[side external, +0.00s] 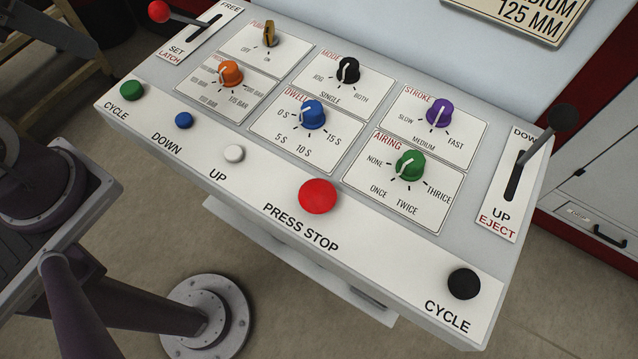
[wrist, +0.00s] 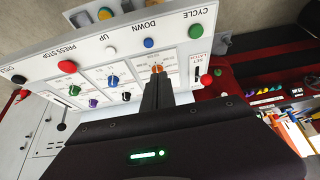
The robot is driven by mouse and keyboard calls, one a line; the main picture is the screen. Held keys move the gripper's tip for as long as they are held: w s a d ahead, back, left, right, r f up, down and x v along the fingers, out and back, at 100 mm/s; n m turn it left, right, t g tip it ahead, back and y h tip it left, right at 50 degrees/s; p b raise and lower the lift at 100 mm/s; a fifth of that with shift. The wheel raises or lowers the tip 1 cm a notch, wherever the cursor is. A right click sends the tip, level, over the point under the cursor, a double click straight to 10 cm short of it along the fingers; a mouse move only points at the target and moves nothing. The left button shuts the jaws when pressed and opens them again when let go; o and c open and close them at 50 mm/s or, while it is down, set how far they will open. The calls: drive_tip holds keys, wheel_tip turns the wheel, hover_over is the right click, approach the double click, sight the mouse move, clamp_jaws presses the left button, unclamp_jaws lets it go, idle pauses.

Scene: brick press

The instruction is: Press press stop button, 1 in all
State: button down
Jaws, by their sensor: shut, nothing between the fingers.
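The press stop button (side external: 318,196) is a large red dome on the sloping front strip of the control panel, above its PRESS STOP label. It also shows in the wrist view (wrist: 67,67), left of my fingers. My gripper (wrist: 157,78) is shut and empty in the wrist view, its fingertips overlapping the picture area by the orange knob (wrist: 157,68). It is clearly to one side of the red button, and I cannot tell its height above the panel. I cannot make out my gripper in the side external view. Nothing covers the button.
On the same strip are a white UP button (side external: 234,153), a blue DOWN button (side external: 184,120), a green cycle button (side external: 132,90) and a black cycle button (side external: 464,284). Several knobs stand behind. A red-tipped lever (side external: 159,11) and a black-tipped lever (side external: 563,117) rise at the ends.

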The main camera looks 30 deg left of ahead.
drive_tip(key=w+r+m+t+y, duration=0.1)
drive_tip(key=w+r+m+t, duration=0.25)
drive_tip(key=w+m, duration=0.7)
drive_tip(key=w+d+m+t+h, duration=0.2)
drive_tip(key=w+d+m+h, duration=0.1)
drive_tip(key=w+d+m, duration=0.4)
drive_tip(key=s+d+m+h, duration=0.1)
drive_tip(key=d+m+h, duration=0.2)
drive_tip(key=d+m, duration=0.5)
drive_tip(key=s+d+f+m+g+h, duration=0.2)
drive_tip(key=s+d+f+m+g, duration=0.1)
drive_tip(key=m, duration=0.5)
drive_tip(key=s+d+f+m+g+h, duration=0.2)
drive_tip(key=s+d+f+m+g, duration=0.2)
drive_tip(key=d+m, duration=0.5)
drive_tip(key=s+g, duration=0.2)
drive_tip(key=s, duration=0.1)
drive_tip(key=shift+s+f, duration=0.3)
drive_tip(key=shift+s, duration=0.05)
